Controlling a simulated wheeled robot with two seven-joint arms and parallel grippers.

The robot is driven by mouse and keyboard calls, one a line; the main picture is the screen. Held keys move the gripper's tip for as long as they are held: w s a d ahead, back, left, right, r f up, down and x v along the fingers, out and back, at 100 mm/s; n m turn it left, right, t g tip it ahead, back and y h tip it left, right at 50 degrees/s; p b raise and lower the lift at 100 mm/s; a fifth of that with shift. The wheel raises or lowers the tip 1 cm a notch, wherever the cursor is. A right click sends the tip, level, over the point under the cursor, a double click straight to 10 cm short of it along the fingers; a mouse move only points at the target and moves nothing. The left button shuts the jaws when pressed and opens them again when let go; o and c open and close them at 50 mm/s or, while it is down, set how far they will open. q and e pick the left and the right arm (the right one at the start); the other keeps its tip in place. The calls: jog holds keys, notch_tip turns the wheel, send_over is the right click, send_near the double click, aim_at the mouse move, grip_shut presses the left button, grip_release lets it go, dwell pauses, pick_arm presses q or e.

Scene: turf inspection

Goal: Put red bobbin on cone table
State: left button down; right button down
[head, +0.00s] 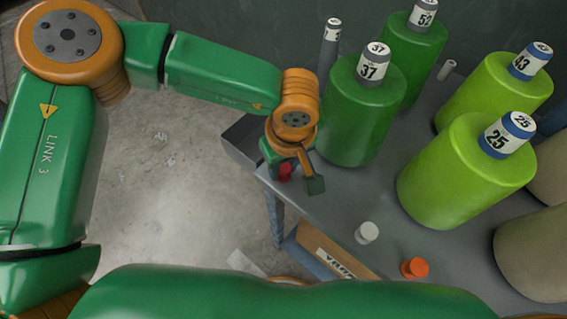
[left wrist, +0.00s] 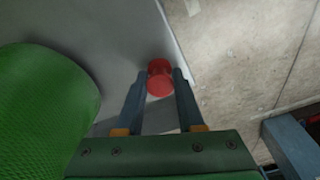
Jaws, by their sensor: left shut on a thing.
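The red bobbin (head: 286,171) is small and sits between the fingers of my left gripper (head: 292,176), by the near-left edge of the grey cone table (head: 330,207). In the left wrist view the red bobbin (left wrist: 160,78) is between the two fingertips, which are shut on it. The grey table top (left wrist: 128,35) shows behind it there, with the table edge just to its right. I cannot tell whether the bobbin touches the table. My right gripper is not in view.
Large cones stand on the table: dark green ones (head: 360,125), lime ones (head: 460,180) and beige ones at the right. The green cone (left wrist: 40,110) is close left of my gripper. A white bobbin (head: 367,233) and an orange bobbin (head: 415,267) stand near the front edge.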

pick_arm(q)
jog(key=shift+f, duration=0.2)
jog(key=c, duration=0.5)
grip_release()
jog(key=shift+r, duration=0.1)
jog(key=shift+r, duration=0.1)
jog(key=r, duration=0.4)
jog(key=s+r, duration=0.1)
jog(key=r, duration=0.3)
jog(key=d+r, duration=0.1)
jog(key=r, duration=0.3)
jog(key=shift+s+p, duration=0.25)
jog(key=shift+p, duration=0.15)
